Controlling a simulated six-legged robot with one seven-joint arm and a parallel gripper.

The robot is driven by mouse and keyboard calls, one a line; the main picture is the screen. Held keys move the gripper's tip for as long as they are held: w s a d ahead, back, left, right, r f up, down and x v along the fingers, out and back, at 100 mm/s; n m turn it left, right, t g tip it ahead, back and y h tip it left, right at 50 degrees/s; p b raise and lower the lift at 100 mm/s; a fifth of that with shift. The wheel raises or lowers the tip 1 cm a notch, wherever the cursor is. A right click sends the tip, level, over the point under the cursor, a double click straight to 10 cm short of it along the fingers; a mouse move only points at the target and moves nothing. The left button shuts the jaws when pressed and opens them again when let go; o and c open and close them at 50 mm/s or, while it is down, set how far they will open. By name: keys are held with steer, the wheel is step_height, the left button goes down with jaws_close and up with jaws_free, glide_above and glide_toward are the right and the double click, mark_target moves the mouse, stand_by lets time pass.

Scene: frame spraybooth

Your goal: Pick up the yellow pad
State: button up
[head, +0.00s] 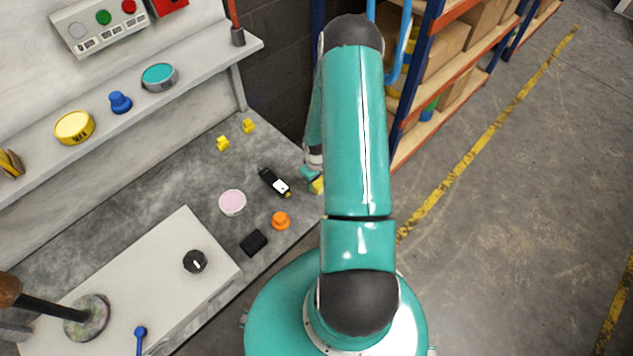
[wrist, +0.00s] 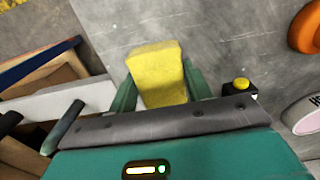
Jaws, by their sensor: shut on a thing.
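The yellow pad (wrist: 158,75) is a block-like piece between the two green fingers of my gripper (wrist: 160,88) in the wrist view. My gripper is shut on it, with one finger at each side. In the head view a small part of the yellow pad (head: 317,185) shows at the fingertips of my gripper (head: 312,177), at the right end of the grey bench. My arm hides the rest of it there. I cannot tell whether the pad touches the bench top.
On the bench (head: 190,170) lie a black device (head: 273,182), a pink disc (head: 232,202), an orange knob (head: 281,221), a black block (head: 254,243) and two small yellow pieces (head: 222,143). A shelf rack (head: 430,80) stands to the right of the bench.

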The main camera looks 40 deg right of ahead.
steer(key=shift+r, duration=0.1)
steer(key=shift+r, duration=0.6)
steer(key=s+a+r, duration=0.7)
steer(key=a+r, duration=0.4)
steer(key=a, duration=0.1)
steer(key=shift+s+r, duration=0.2)
steer(key=shift+r, duration=0.1)
